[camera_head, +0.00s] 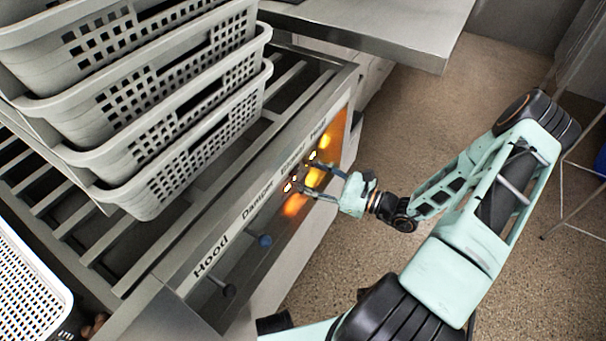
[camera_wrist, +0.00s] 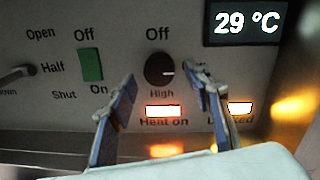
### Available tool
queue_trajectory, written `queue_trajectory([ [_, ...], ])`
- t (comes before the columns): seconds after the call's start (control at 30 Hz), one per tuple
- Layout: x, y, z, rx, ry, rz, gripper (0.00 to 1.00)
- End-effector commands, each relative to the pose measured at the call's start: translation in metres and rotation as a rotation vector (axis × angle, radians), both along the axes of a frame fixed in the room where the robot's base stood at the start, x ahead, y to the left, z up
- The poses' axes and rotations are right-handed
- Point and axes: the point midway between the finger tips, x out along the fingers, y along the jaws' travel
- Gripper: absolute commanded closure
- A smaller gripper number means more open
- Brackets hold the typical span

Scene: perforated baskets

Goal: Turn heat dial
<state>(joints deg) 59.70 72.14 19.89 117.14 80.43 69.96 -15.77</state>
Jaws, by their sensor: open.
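The heat dial (camera_wrist: 158,70) is a round dark knob on a grey panel in the wrist view, with "Off" printed above it and "High" below. Its pointer setting is too small to read surely. My gripper (camera_wrist: 160,78) is open, with one finger on each side of the dial and a gap showing at both sides. I cannot tell how far the fingertips stand from the panel. In the head view my gripper (camera_head: 303,175) reaches the panel's far end, where the dial cannot be made out.
A green switch (camera_wrist: 90,65) and a lever (camera_wrist: 18,74) sit left of the dial. A display (camera_wrist: 247,23) reads 29 °C. The "Heat on" lamp (camera_wrist: 164,112) and another lamp (camera_wrist: 240,108) glow below. Perforated baskets (camera_head: 150,195) are stacked above the panel.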

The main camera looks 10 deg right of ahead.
Motion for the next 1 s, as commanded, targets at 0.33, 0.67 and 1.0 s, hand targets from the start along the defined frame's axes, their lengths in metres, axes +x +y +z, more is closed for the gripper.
queue_trajectory([
  [0.33, 0.0062, 0.0076, 0.0001, 0.001, 0.001, 0.000, 0.54],
  [0.67, 0.0059, 0.0073, 0.0000, 0.001, 0.001, 0.000, 0.83],
  [1.0, 0.0059, 0.0071, 0.0001, -0.011, -0.010, 0.001, 0.96],
])
